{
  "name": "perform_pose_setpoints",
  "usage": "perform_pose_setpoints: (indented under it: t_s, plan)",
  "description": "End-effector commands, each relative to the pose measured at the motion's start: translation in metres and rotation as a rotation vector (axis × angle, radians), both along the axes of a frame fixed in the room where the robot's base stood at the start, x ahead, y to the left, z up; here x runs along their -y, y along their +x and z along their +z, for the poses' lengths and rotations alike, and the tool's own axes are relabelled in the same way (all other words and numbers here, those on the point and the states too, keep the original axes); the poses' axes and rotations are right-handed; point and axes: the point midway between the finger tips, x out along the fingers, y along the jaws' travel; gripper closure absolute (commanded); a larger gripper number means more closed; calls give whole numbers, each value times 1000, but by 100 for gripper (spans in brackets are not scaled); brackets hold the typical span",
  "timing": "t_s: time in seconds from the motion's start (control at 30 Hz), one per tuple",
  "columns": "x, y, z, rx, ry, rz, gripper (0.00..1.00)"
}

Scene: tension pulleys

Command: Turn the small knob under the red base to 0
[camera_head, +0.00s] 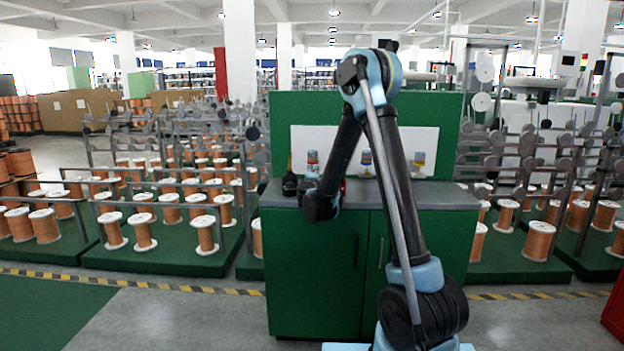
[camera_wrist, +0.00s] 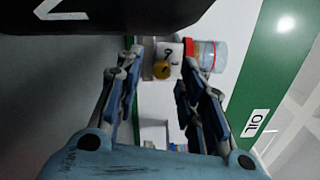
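In the wrist view, a clear cup (camera_wrist: 210,56) with a red base (camera_wrist: 189,54) lies sideways in the picture, attached to a light grey body. The knob's setting is too small to read.
A green cabinet (camera_head: 310,265) with a grey top carries a white back panel (camera_head: 343,140). A dark bottle (camera_head: 289,183) stands at the left. Orange spools fill both sides.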

Motion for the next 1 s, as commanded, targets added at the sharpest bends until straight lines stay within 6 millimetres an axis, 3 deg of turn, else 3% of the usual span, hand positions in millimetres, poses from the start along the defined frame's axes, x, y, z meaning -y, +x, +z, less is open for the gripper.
perform_pose_setpoints:
  t_s: [0.6, 0.8, 1.0]
  plan:
    - [-1, -100, -1, -1, 0, 3, 64]
    - [0, -114, -1, -2, 0, 2, 64]
    - [0, -116, -1, -1, 0, 1, 64]
